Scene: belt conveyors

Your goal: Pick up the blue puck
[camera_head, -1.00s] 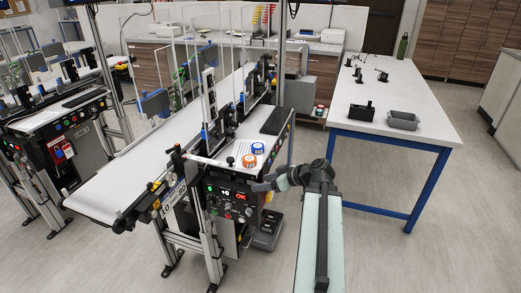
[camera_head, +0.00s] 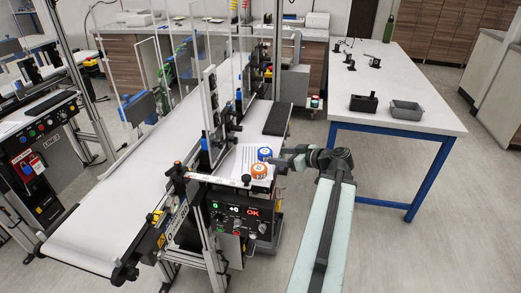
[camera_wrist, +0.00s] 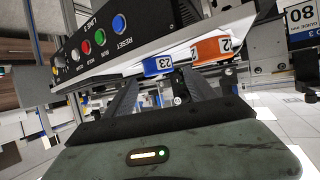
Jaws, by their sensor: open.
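The blue puck (camera_head: 264,154) sits on the white side shelf of the near conveyor, just behind the orange puck (camera_head: 259,171). In the wrist view the blue puck (camera_wrist: 157,65), with a white label reading 23, appears ahead of the gap between my fingers. The orange puck (camera_wrist: 210,48) is to its right there. My gripper (camera_head: 281,163) is to the right of both pucks, with its fingers pointing at them. In the wrist view my gripper (camera_wrist: 162,82) is open, with its dark fingers apart and nothing held. I cannot tell the exact gap to the blue puck.
The conveyor belt (camera_head: 125,205) runs to the left of the shelf. A white table (camera_head: 440,112) stands right, with open floor in front.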

